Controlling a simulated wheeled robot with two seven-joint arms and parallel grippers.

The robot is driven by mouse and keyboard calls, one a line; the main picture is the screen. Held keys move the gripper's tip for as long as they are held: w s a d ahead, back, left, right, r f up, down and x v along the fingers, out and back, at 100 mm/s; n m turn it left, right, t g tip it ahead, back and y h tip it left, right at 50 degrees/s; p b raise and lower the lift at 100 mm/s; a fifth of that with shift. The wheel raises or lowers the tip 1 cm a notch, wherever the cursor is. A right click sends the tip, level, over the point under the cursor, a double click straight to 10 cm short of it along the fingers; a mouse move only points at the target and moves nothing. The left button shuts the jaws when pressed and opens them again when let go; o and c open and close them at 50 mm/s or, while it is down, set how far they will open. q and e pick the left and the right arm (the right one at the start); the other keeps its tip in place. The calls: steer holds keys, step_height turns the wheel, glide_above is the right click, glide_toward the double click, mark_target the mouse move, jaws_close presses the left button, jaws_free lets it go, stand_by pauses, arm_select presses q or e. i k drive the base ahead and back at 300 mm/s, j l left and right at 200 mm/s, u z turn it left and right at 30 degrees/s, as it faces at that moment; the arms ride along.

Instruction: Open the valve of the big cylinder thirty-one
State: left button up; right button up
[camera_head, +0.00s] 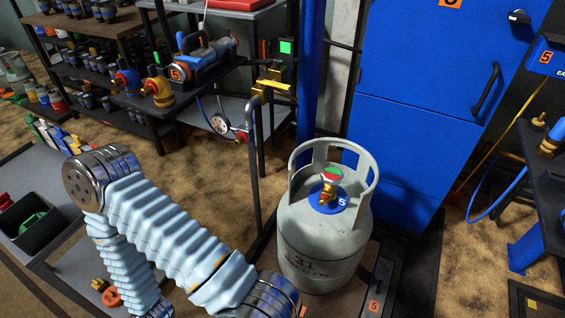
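The big grey gas cylinder (315,248) marked 31 stands upright right of the picture's middle. Its valve (329,187) has a red and green top and a brass body, and sits inside the open collar on a blue ring with a white 5. One of my arms (165,230), in a pale blue ribbed sleeve, bends up at the lower left and runs down to the bottom edge, left of the cylinder. Neither gripper is in view. I cannot tell whether the valve is open or closed.
A blue cabinet (425,145) stands behind the cylinder. Dark shelving (110,85) with fittings is at upper left, with a round gauge (220,123) on a hose. A metal post (253,170) rises left of the cylinder. A black bin (28,222) sits at left.

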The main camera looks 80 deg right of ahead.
mark_target(331, 175)
steer(key=k+z, duration=0.15)
steer(key=z, duration=2.75)
steer(key=k+l+u, duration=0.15)
steer(key=u, duration=0.25)
steer(key=k+l+u, duration=0.2)
steer(key=u, duration=0.25)
